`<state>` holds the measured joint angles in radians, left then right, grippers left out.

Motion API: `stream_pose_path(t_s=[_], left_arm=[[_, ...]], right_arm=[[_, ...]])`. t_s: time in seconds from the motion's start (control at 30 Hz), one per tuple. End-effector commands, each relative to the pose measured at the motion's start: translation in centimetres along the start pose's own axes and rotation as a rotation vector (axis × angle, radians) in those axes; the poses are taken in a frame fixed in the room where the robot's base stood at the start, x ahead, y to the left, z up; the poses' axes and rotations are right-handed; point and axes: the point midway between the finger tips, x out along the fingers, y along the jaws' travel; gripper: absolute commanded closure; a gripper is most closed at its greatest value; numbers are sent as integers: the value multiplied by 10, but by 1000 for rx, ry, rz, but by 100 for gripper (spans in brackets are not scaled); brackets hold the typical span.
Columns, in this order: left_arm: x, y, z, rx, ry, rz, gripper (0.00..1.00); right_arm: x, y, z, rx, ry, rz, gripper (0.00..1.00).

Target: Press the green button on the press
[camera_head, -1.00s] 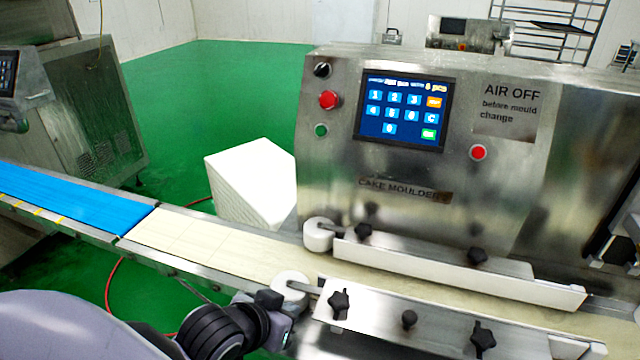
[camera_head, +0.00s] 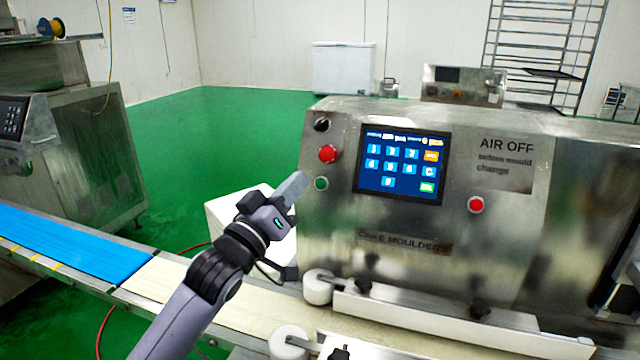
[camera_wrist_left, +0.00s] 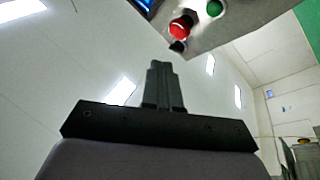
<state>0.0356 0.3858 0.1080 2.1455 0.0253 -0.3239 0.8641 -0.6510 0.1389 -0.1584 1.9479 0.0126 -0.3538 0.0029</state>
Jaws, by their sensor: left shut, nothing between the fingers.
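The press (camera_head: 450,225) is a steel machine with a control panel. Its green button (camera_head: 321,183) sits at the panel's left edge, below a red button (camera_head: 327,154) and a black knob (camera_head: 321,124). My left gripper (camera_head: 292,188) is shut and empty, its tips just left of the green button in the head view; I cannot tell whether they touch the panel. In the left wrist view the shut fingers (camera_wrist_left: 162,75) point up toward the panel, with the green button (camera_wrist_left: 214,8) beyond and to the right, and the red button (camera_wrist_left: 180,27) nearer. My right gripper is not in view.
A touchscreen (camera_head: 402,163) and another red button (camera_head: 475,205) are on the panel. A conveyor with a blue belt (camera_head: 70,240) runs below, with white guide rails (camera_head: 440,318) in front of the press. A white box (camera_head: 225,215) stands behind my left arm.

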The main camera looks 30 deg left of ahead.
Motion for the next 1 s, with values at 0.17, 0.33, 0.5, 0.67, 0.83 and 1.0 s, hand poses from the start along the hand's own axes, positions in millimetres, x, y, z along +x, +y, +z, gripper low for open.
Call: stream_pose_path(t_s=[0.17,0.33,0.5,0.67,0.83,1.0], left_arm=[[0,0,0,1,-1,-1,100],[2,-2,3,2,-2,-1,100],[12,-12,13,3,-1,-1,100],[28,-24,26,3,-2,-2,100],[45,-35,36,3,-1,-1,100],[56,-42,43,2,-2,-2,100]], right_arm=[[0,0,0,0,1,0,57],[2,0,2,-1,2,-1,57],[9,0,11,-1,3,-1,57],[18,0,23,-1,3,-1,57],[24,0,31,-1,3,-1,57],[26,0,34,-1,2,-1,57]])
